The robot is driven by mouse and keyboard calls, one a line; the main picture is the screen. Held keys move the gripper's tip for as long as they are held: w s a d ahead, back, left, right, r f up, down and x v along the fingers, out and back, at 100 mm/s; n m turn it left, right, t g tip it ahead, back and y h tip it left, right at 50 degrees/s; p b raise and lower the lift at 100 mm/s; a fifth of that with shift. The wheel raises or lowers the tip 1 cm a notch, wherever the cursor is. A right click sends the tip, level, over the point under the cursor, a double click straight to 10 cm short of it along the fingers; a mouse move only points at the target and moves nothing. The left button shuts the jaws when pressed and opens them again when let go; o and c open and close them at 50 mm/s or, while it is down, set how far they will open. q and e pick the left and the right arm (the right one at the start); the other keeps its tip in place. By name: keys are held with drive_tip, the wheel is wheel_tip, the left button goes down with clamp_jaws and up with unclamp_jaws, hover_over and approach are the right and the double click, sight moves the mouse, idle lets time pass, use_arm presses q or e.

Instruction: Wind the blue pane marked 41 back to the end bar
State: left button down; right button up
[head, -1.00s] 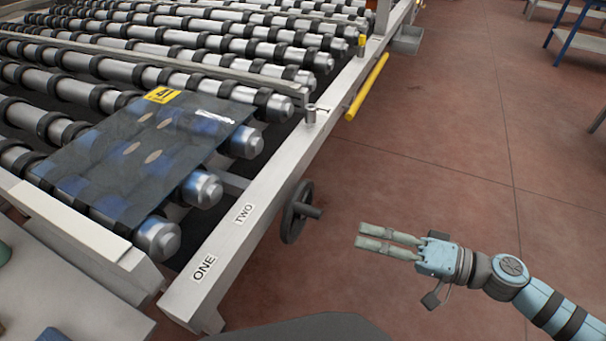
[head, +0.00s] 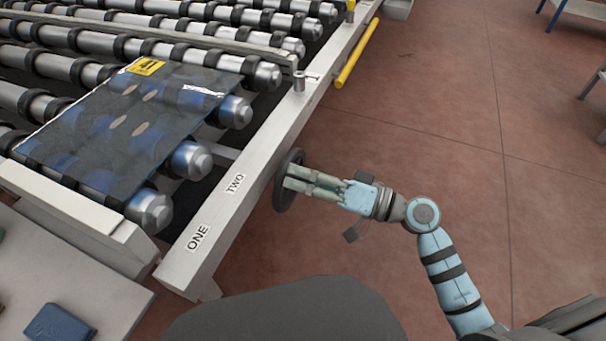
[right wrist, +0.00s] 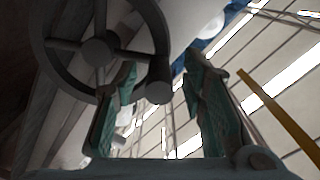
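The blue pane (head: 100,150) is see-through, with a yellow label reading 41 at its far corner. It lies flat across several rollers at the near end of the roller bed. A pale end bar (head: 65,205) runs along the pane's near edge, close to it. A dark handwheel (head: 280,192) sits on the outer side of the rail; its rim, hub and crank handle show in the right wrist view (right wrist: 97,52). My right gripper (head: 288,178) is at the wheel. In the right wrist view its fingers (right wrist: 160,85) are apart, with the crank handle's end between them, not visibly clamped. My left gripper is out of view.
The pale side rail (head: 215,215) bears the labels ONE and TWO. A raised crossbar (head: 215,43) spans the rollers beyond the pane. A yellow rod (head: 357,53) runs along the rail farther off. A dark blue block (head: 60,325) lies at lower left.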

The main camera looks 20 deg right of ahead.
drive_tip(key=shift+w+a, duration=0.1)
drive_tip(key=shift+a, duration=0.05)
clamp_jaws()
